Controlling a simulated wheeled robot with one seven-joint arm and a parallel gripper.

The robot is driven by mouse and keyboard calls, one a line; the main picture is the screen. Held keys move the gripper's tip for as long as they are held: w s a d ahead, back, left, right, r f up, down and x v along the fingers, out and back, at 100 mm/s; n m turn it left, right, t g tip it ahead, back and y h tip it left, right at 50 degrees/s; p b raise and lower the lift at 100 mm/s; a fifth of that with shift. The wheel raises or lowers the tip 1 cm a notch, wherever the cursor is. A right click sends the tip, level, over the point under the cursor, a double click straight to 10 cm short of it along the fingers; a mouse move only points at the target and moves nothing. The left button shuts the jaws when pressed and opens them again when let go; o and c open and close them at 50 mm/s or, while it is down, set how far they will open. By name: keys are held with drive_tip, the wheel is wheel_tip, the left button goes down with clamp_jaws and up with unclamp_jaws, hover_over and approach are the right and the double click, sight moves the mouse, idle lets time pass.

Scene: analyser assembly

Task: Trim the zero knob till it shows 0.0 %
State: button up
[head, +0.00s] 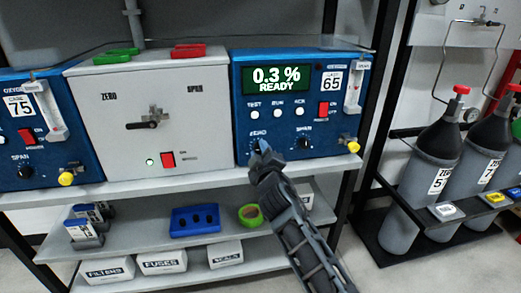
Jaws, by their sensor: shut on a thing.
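The blue analyser (285,85) marked 65 stands at the right end of the bench top. Its green display (277,79) reads 0.3 % and READY. My gripper (262,149) reaches up from below and is shut on the zero knob, under the ZERO label (259,134) at the panel's lower left. The gripper and its fingers hide most of the knob. The span knob (304,143) is to the right and apart from the fingers.
A yellow fitting (353,147) sits at the panel's lower right. A grey switch box (150,110) stands left of the analyser, then another blue analyser (40,130) marked 75. A shelf below holds a blue holder (195,220) and green tape (250,215). Gas cylinders (430,165) stand at right.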

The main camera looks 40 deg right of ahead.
drive_tip(key=n+p, duration=0.2)
drive_tip(key=n, duration=0.3)
drive_tip(key=shift+a+n, duration=0.1)
drive_tip(key=shift+n, duration=0.2)
drive_tip(key=n+p, duration=0.1)
drive_tip(key=n, duration=0.4)
drive_tip(key=shift+f+p, duration=0.1)
drive_tip(key=shift+p, duration=0.2)
drive_tip(key=o, duration=1)
drive_tip(key=shift+o, duration=0.2)
drive_tip(key=v, duration=0.7)
drive_tip(key=shift+s+a, duration=0.2)
drive_tip(key=shift+s, duration=0.1)
